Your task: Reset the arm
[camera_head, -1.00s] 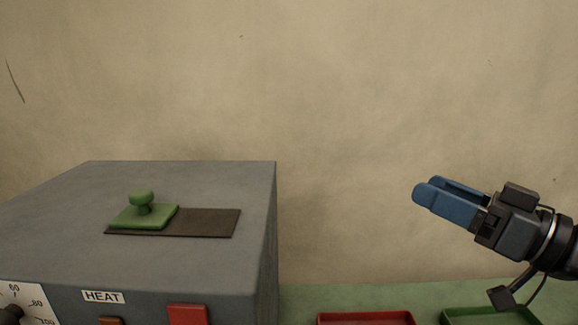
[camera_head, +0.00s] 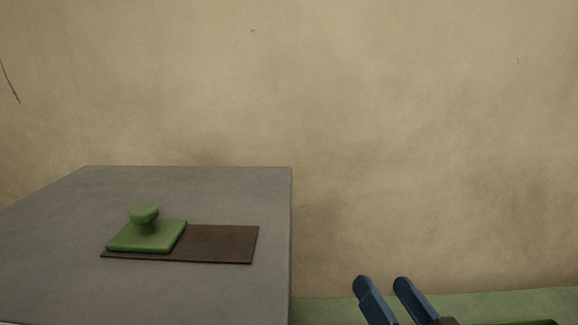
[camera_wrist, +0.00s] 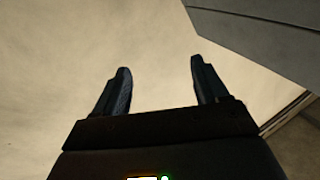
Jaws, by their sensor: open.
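My gripper (camera_head: 383,284) shows at the bottom of the head view, right of the grey box. Its two blue fingers are apart with nothing between them, and the rest of the arm is out of frame. The wrist view also shows my gripper (camera_wrist: 159,68) open and empty, with the plain wall behind the fingers.
A large grey box (camera_head: 215,190) fills the lower left. On its top lies a dark brown plate (camera_head: 222,243) with a green knobbed lid (camera_head: 146,236) on its left part. A green surface (camera_head: 480,304) runs along the wall (camera_head: 420,120) at right, partly hidden.

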